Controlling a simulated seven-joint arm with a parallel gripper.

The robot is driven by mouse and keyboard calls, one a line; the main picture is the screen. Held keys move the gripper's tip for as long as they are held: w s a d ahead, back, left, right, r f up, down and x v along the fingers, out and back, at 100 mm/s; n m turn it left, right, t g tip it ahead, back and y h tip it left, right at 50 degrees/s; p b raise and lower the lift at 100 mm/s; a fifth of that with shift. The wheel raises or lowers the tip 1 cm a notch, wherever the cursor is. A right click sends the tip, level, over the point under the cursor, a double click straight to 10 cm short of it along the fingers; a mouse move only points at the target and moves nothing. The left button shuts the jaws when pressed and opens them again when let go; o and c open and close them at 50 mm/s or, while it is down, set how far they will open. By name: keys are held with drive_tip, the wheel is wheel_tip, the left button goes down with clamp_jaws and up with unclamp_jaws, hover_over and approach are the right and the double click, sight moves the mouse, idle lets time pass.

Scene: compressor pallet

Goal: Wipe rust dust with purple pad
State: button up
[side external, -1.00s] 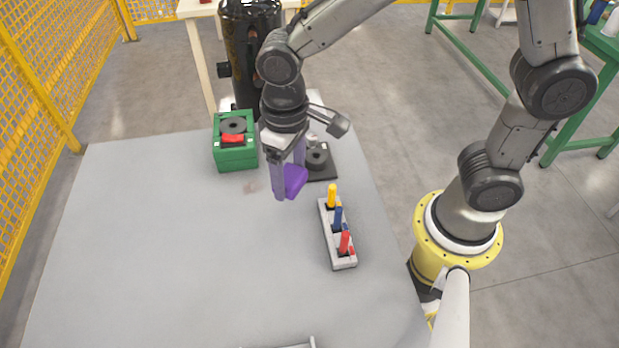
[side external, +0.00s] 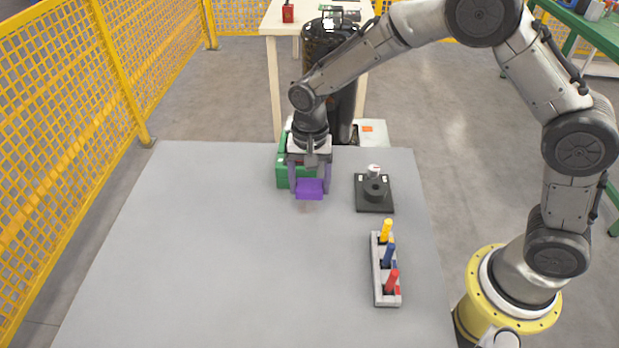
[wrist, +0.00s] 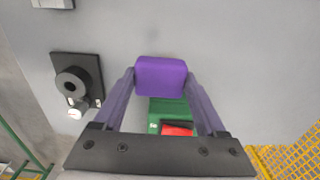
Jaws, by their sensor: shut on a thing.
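The purple pad (side external: 310,190) is held between the two fingertips of my gripper (side external: 310,187). In the wrist view the pad (wrist: 161,76) spans the gap between the fingers, with one fingertip at each side. It is over the grey table, just in front of the green box; I cannot tell whether it touches the tabletop. A very faint rust-coloured smudge (side external: 304,208) lies on the table just in front of the pad. Any dust under the pad is hidden.
The green box (side external: 283,174) with a red item stands behind my gripper. A black plate (side external: 374,204) with a round black part sits to the right. A grey rack (side external: 377,285) holds yellow, blue and red tools. The table's (side external: 200,250) left and front are clear.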

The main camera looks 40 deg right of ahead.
sight(310, 213)
drive_tip(key=shift+f, duration=2.75)
drive_tip(key=shift+w+d+f, duration=0.35)
drive_tip(key=shift+d+f, duration=0.05)
drive_tip(key=shift+f, duration=0.1)
drive_tip(key=shift+w+d, duration=1.05)
drive_tip(key=shift+w, duration=0.05)
drive_tip(key=shift+s+a, duration=1.4)
drive_tip(key=shift+s+a+r, duration=0.1)
drive_tip(key=shift+r, duration=3.95)
